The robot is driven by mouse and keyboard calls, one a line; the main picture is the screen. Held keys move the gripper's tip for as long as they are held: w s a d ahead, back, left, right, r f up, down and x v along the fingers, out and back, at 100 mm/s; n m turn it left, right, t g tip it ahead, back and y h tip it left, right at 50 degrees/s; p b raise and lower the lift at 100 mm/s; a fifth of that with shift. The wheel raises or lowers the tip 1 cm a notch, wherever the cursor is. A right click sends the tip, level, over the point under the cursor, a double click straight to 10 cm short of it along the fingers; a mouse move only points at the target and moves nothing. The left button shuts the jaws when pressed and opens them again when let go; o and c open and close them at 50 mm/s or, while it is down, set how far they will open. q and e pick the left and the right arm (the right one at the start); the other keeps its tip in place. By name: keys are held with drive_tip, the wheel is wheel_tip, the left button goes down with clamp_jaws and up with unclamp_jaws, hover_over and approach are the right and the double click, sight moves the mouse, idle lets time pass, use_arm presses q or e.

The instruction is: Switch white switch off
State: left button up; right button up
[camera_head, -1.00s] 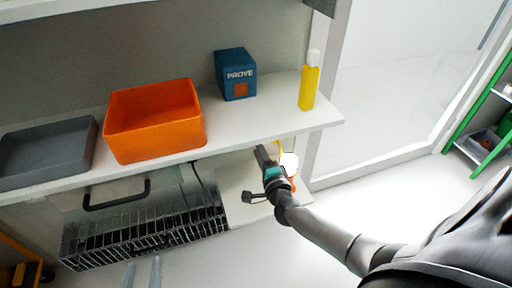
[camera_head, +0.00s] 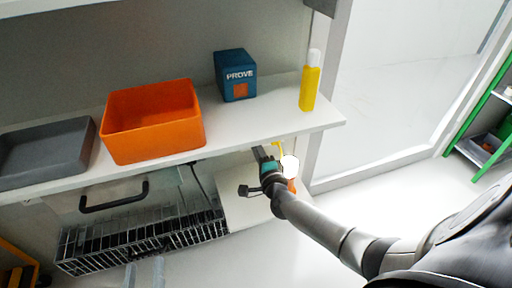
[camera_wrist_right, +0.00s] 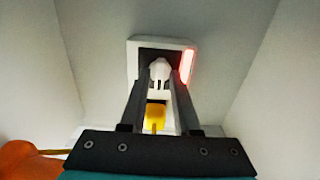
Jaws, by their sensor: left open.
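The white switch (camera_wrist_right: 160,72) is on a white wall plate with a dark inset in the right wrist view, and a red light (camera_wrist_right: 187,67) glows at the plate's right side. My right gripper (camera_wrist_right: 160,78) points at the plate, its two dark fingers on either side of the switch. I cannot tell whether they grip it. In the head view my right gripper (camera_head: 264,156) is below the shelf's right end, and the switch is hidden there.
The shelf (camera_head: 265,118) holds a grey tray (camera_head: 45,155), orange bin (camera_head: 153,122), blue box (camera_head: 236,76) and yellow bottle (camera_head: 310,82). Below it is a wire basket (camera_head: 145,230). A yellow thing (camera_wrist_right: 155,116) shows between my right fingers. Pale walls flank the plate.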

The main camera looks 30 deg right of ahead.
clamp_jaws()
use_arm(q)
drive_tip(key=shift+w+f, duration=0.1)
idle(0.4)
drive_tip(key=s+a+f+g+y+p, duration=0.2)
drive_tip(key=a+f+g+y+p, duration=0.1)
drive_tip(key=a+g, duration=0.5)
drive_tip(key=shift+m+g+y+p, duration=0.3)
drive_tip(key=shift+g+y+p, duration=0.2)
drive_tip(key=shift+y+p, duration=0.45)
use_arm(e)
drive_tip(key=shift+n, duration=8.9)
use_arm(q)
drive_tip(key=shift+s+a+f, duration=0.1)
drive_tip(key=shift+s+a, duration=0.05)
